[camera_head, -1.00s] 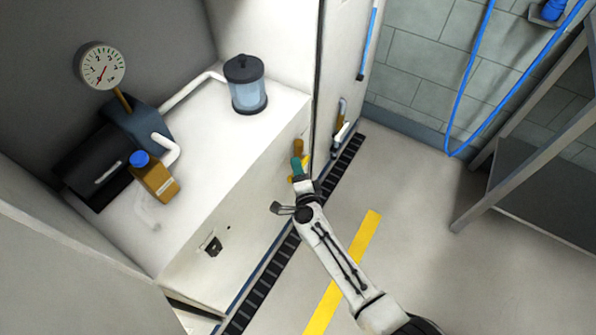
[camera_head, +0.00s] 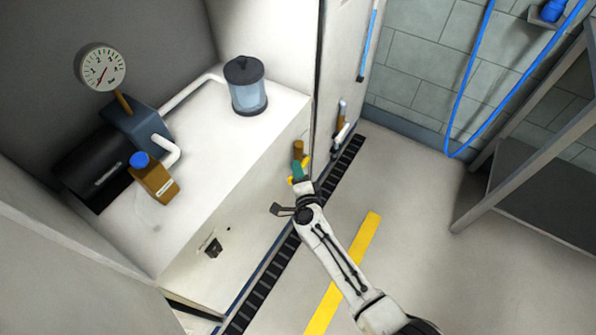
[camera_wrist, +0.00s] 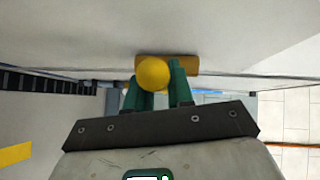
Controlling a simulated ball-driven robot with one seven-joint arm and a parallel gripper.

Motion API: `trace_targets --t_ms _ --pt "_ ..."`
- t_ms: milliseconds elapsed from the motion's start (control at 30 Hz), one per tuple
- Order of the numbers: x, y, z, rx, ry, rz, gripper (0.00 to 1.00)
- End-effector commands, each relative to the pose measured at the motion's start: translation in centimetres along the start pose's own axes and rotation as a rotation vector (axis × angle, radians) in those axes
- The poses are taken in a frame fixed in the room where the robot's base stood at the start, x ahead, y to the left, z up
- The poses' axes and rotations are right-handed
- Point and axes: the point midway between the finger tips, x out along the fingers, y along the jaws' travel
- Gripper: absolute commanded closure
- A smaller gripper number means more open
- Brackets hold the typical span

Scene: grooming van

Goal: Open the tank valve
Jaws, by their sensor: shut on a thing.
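The tank valve is a brass fitting (camera_head: 298,149) with a yellow handle (camera_head: 305,163), low on the front of the white cabinet near its right edge. In the wrist view, the handle's round yellow end (camera_wrist: 153,73) lies at my green fingers, with the brass fitting (camera_wrist: 183,64) behind it. My gripper (camera_head: 298,171) is shut on the yellow handle; it also shows in the wrist view (camera_wrist: 158,88). My fingers hide part of the handle.
A clear tank with a dark lid (camera_head: 247,88), a gauge (camera_head: 102,67) and a brown bottle (camera_head: 155,180) stand on or above the cabinet top. A black latch (camera_head: 213,248) sits on the cabinet front. A metal rack (camera_head: 525,170) stands right. The floor between is open.

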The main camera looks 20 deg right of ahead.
Motion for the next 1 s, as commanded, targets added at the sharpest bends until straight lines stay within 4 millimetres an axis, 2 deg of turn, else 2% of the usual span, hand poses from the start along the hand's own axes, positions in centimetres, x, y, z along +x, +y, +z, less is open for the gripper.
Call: trace_targets --t_ms 600,1000 --pt "-0.2 -1.8 -0.3 0.121 -0.035 0.124 1.00" --pt "-0.1 -2.1 -0.5 0.216 -0.060 0.217 1.00"
